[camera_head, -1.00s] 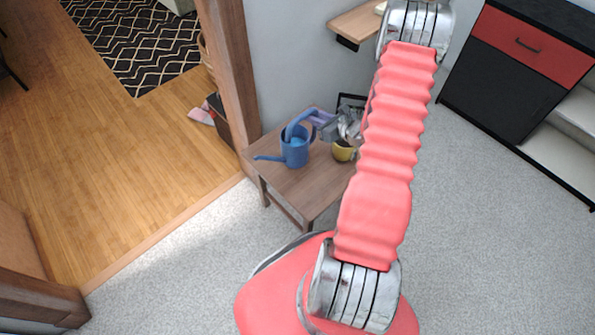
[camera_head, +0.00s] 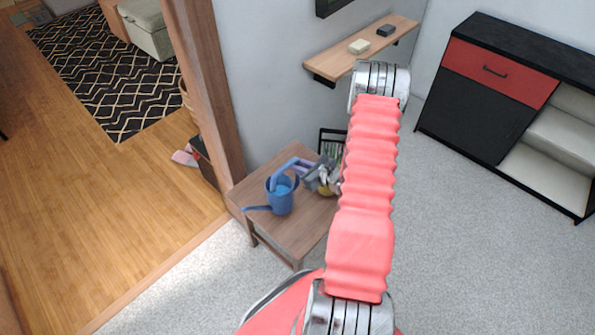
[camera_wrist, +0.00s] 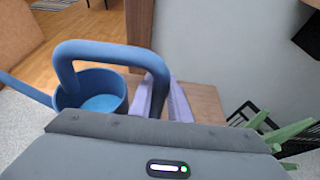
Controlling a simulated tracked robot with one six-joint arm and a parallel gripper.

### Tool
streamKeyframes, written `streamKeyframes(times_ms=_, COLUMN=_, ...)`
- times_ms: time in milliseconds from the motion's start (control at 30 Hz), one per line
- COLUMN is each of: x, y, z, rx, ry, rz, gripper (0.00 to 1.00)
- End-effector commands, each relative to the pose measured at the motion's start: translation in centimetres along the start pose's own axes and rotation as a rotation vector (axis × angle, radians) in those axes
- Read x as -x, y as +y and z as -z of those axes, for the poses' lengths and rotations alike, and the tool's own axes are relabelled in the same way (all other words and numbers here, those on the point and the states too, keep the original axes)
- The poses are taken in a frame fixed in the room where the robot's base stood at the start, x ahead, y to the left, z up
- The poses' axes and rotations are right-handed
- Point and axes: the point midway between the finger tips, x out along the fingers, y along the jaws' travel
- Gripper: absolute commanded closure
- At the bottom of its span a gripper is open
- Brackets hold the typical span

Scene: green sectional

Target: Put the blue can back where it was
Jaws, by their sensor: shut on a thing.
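The blue can (camera_head: 281,199) is a watering can with a tall arched handle and a long spout pointing left. In the head view it appears upright over the left part of a small wooden table (camera_head: 283,229). I cannot tell whether its base touches the top. My gripper (camera_head: 300,165) has lavender fingers shut on the can's handle. In the wrist view the blue can (camera_wrist: 100,104) is at upper left, and its handle runs down between the fingers of my gripper (camera_wrist: 162,100). The grey gripper body hides the lower part.
A yellow pot (camera_head: 326,189) stands close to the right of the can, partly behind my gripper. A black rack (camera_head: 331,134) is at the table's back. A wooden post (camera_head: 208,90) and wall border the table. A wall shelf (camera_head: 347,61) is above.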

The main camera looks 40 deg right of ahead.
Motion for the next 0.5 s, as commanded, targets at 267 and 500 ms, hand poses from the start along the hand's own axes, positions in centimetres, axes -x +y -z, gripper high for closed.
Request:
streamKeyframes(times_ms=267, x=-0.3, y=0.0, z=0.7, rx=-0.002, ry=-0.001, rz=0.0, gripper=1.0)
streamKeyframes(times_ms=500, x=-1.2, y=0.0, z=3.1, rx=-0.003, ry=-0.001, rz=0.001, gripper=1.0)
